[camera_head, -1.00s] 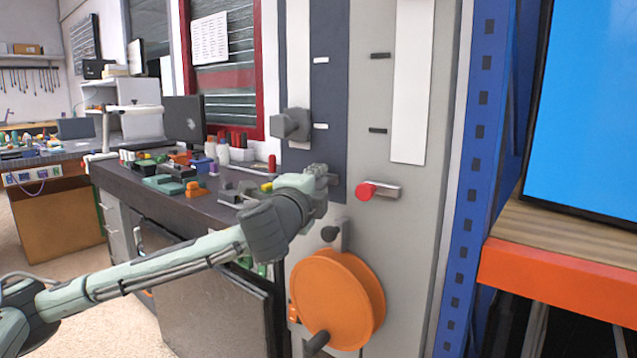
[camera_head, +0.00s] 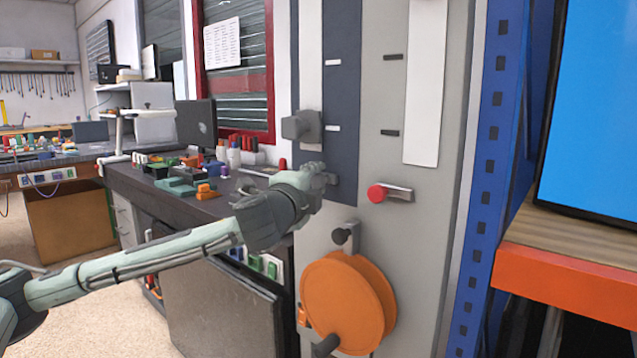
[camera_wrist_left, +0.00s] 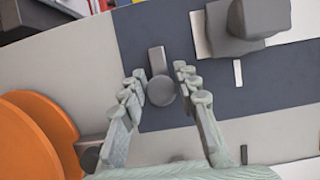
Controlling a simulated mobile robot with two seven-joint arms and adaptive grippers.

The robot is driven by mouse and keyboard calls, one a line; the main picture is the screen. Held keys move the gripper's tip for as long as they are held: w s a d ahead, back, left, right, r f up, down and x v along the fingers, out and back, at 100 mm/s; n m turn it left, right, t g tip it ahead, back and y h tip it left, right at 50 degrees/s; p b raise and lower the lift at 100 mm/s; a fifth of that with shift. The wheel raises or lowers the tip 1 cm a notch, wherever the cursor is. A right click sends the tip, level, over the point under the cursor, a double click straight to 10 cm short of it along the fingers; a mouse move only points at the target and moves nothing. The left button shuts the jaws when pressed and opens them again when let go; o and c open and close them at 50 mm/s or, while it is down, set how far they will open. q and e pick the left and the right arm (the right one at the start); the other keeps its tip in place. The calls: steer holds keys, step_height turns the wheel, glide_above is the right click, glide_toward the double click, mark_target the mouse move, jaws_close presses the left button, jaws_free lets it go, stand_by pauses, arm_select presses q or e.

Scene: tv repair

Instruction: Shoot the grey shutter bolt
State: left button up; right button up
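The grey shutter bolt (camera_wrist_left: 159,78) is a short bar with a round knob on the dark blue strip of the panel. My left gripper (camera_wrist_left: 158,72) is open around it in the left wrist view, one finger on each side. A gap shows beside the knob, so the fingers do not look closed on it. In the head view my left gripper (camera_head: 318,172) is at the panel and mostly hides the bolt. My right gripper is in no view.
A red-knobbed bolt (camera_head: 390,193) sits to the right on the grey panel (camera_head: 380,240). A grey block handle (camera_head: 301,126) is above my gripper. An orange wheel (camera_head: 345,305) with a black-knobbed latch (camera_head: 343,235) is below. A cluttered bench (camera_head: 150,190) stands at left.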

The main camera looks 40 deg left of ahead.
arm_select(q)
steer(key=shift+o, duration=1)
steer(key=shift+d, duration=0.1)
steer(key=shift+s, duration=0.1)
steer(key=v, duration=0.7)
steer(key=shift+s, duration=0.15)
